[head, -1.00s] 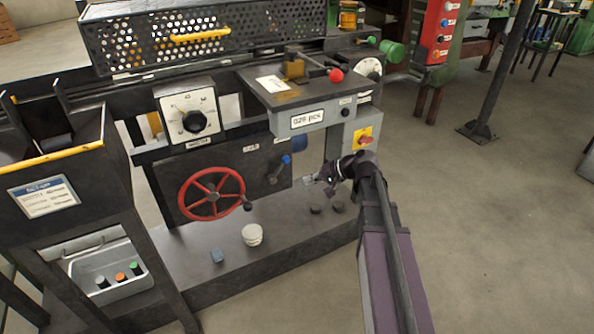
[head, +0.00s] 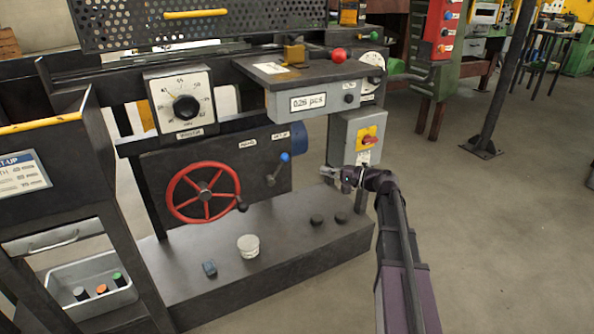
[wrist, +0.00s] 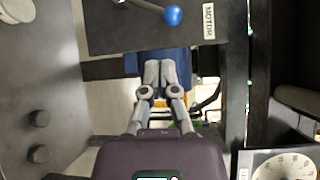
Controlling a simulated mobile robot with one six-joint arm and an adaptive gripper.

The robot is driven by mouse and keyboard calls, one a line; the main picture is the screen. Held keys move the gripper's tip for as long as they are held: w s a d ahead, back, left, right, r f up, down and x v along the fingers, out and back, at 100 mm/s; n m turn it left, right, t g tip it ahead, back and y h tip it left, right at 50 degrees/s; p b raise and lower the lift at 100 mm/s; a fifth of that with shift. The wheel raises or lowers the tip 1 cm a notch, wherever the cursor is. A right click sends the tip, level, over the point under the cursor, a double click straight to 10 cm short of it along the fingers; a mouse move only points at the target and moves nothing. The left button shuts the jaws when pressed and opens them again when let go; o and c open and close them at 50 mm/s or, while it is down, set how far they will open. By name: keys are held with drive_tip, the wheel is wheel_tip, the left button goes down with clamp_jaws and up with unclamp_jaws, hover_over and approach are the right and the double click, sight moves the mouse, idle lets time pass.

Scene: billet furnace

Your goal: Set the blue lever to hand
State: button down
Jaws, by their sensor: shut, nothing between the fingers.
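The blue lever (head: 284,157) is a short metal arm with a blue ball knob on the dark front panel, right of the red handwheel. It leans up and to the right, towards the right of two small white labels (head: 280,135). In the wrist view its knob (wrist: 172,15) is at the top edge, beside a label reading MOTOR (wrist: 208,20). The left label (head: 248,144) is too small to read surely. My gripper (head: 327,173) is shut and empty, right of the lever and apart from it. In the wrist view its fingertips (wrist: 160,66) lie together below the knob.
The red handwheel (head: 204,192) is left of the lever. A grey switch box (head: 347,135) with a red-yellow switch is near my gripper. A grey counter box (head: 312,100) overhangs above. A white pot (head: 248,246) and two dark knobs (head: 316,219) sit on the base ledge.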

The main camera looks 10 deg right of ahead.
drive_tip(key=shift+w+d+f+m+t+y+b, duration=0.15)
drive_tip(key=shift+w+d+f+m+t+b, duration=0.15)
drive_tip(key=shift+d+b, duration=0.3)
drive_tip(key=shift+w+d+f+m+t+y+b, duration=0.1)
drive_tip(key=shift+w+d+f+m+t+b, duration=0.15)
drive_tip(key=shift+w+d+t+b, duration=0.3)
drive_tip(key=shift+w+d+f+m+t+y+b, duration=0.15)
drive_tip(key=shift+w+d+f+m+t+b, duration=0.1)
drive_tip(key=shift+d+b, duration=0.4)
drive_tip(key=s+a+p+x, duration=0.1)
drive_tip(key=s+p+x, duration=0.1)
drive_tip(key=x, duration=1)
drive_tip(key=shift+a+r, duration=0.3)
drive_tip(key=shift+a, duration=0.4)
